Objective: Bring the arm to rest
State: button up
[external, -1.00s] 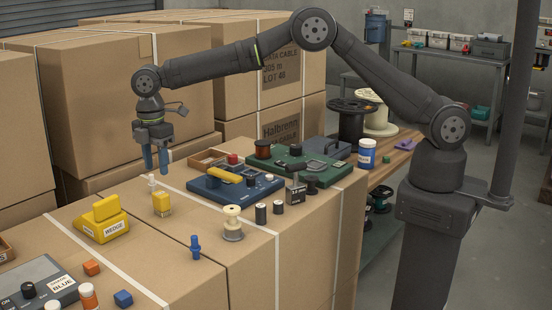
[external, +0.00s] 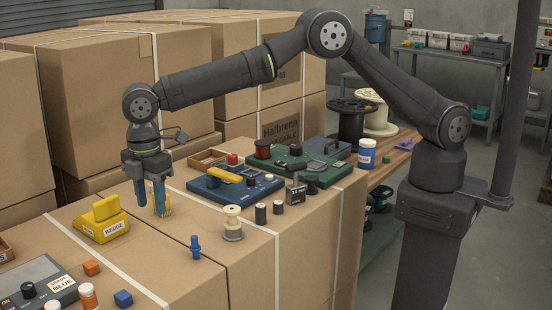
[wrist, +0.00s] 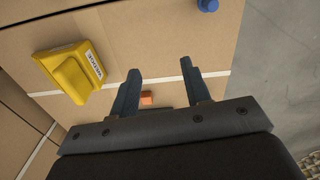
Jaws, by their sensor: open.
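My gripper (external: 150,207) points down over the carton tops, its two blue fingers apart with nothing seen between them. In the wrist view my gripper (wrist: 160,72) is also open and empty. In the external view the fingers partly hide a small yellow block, so I cannot tell the gap between them. The arm is bent, its elbow high, reaching left from its post.
A yellow wedge (external: 101,220) lies left of the gripper; it also shows in the wrist view (wrist: 72,76). A blue peg (external: 195,247), a cream spool (external: 232,224) and a blue device (external: 235,188) stand to the right. Bare cardboard (external: 150,262) lies in front.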

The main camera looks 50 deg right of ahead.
jog(key=shift+s+a+f, duration=0.3)
jog(key=shift+a+f, duration=0.15)
jog(key=shift+a, duration=0.1)
jog(key=shift+s+a+f, duration=0.25)
jog(key=shift+a+f, duration=0.15)
jog(key=shift+a, duration=0.1)
jog(key=shift+m, duration=0.3)
jog(key=w+d, duration=0.4)
jog(key=w, duration=0.1)
jog(key=w+d+r, duration=0.1)
jog(key=w+d, duration=0.3)
jog(key=d, duration=0.1)
jog(key=w+d+r, duration=0.1)
jog(key=w+d, duration=0.3)
jog(key=w, duration=0.1)
jog(key=shift+w+d, duration=0.25)
jog(key=shift+w, duration=0.05)
jog(key=shift+s+a, duration=0.1)
